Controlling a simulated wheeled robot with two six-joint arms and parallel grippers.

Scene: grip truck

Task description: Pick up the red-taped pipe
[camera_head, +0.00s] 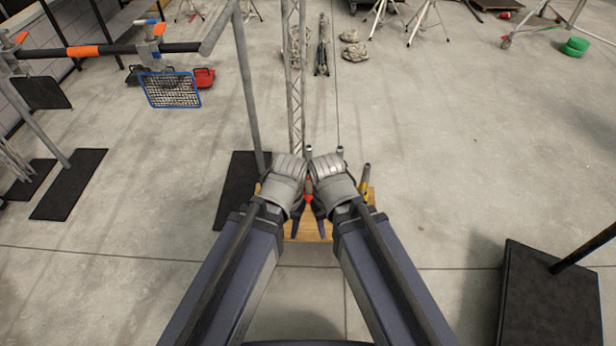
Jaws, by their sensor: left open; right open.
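A small patch of red (308,198) shows in the gap between my two grippers, above a wooden board. It looks like tape on a short upright pipe, mostly hidden by the grippers. My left gripper (290,170) is just left of the red patch and my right gripper (326,170) just right of it. Both are open, close together and pointing away from me. I cannot tell whether either touches the pipe. A dark pipe with orange-red tape (83,51) also lies level across clamps at the upper left, far from both grippers.
The wooden board (305,232) sits under the grippers. A yellow-marked rod (365,182) stands right of my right gripper. A grey post (245,90) and a lattice truss (295,80) rise behind. The right floor is mostly clear.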

